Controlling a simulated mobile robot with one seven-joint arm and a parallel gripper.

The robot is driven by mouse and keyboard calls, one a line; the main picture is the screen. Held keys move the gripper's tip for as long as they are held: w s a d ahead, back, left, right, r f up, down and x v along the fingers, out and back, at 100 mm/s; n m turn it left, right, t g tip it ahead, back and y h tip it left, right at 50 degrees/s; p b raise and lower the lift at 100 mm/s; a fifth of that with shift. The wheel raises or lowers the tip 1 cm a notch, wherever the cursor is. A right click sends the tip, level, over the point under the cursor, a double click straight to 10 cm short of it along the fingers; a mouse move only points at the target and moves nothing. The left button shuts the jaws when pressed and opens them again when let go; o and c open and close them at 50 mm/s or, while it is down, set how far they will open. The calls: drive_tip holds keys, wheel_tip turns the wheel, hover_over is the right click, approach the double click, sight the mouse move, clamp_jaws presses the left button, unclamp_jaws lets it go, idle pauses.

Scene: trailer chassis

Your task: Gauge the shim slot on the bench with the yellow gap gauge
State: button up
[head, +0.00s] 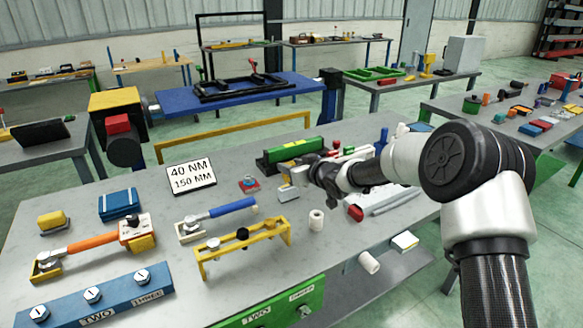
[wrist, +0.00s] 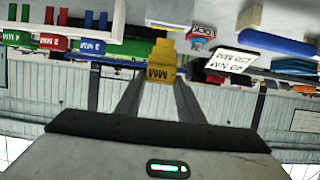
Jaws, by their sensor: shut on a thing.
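The yellow gap gauge (wrist: 161,65), marked "MM", is between the two fingers of my gripper (wrist: 160,88) in the wrist view. My gripper (head: 304,184) is shut on it above the middle of the bench (head: 135,195). The gauge's far end points at a pale grey block (wrist: 168,10), which also shows in the head view (head: 289,194) just by the fingertips. This block may hold the shim slot, but no slot can be made out. I cannot tell whether the gauge touches the block or is inside it.
Green, red and blue gauges (wrist: 90,47) stand left in the wrist view. A green box (head: 285,158) is behind my gripper. A small red-and-blue block (head: 249,184) and a sign (head: 191,177) are to the left. A yellow frame (head: 244,250) and white roll (head: 316,219) stand in front.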

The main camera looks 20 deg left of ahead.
drive_tip(key=shift+r+p, duration=1.25)
drive_tip(key=shift+r, duration=0.6)
